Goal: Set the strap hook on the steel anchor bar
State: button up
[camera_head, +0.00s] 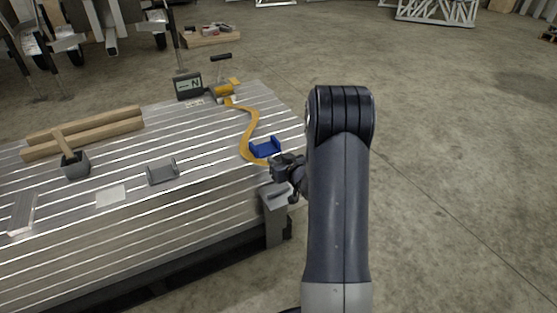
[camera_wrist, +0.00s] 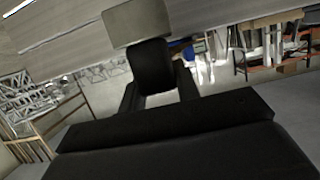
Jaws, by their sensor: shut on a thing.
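My gripper (camera_head: 287,168) is at the right edge of the aluminium deck, beside a blue cradle (camera_head: 265,148). It is shut on a dark block, which I take to be the strap hook; in the wrist view the block (camera_wrist: 152,66) sits between the two fingers. The orange strap (camera_head: 250,125) curves across the deck from the winch (camera_head: 222,90) towards my gripper. A grey steel fitting (camera_head: 275,198) on the trailer's edge, just below my gripper, may carry the anchor bar. A grey-beige plate (camera_wrist: 136,23) shows beyond the block. Whether they touch cannot be told.
The concrete floor (camera_head: 450,170) to the right is clear.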

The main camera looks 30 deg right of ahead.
jog(key=shift+f+b, duration=3.6)
jog(key=shift+f, duration=0.9)
jog(key=o, duration=1.2)
jog(key=shift+c, duration=0.2)
jog(key=p+v, duration=0.3)
jog(key=v, duration=0.7)
jog(key=shift+s+p, duration=0.35)
jog(key=shift+w+r, duration=0.1)
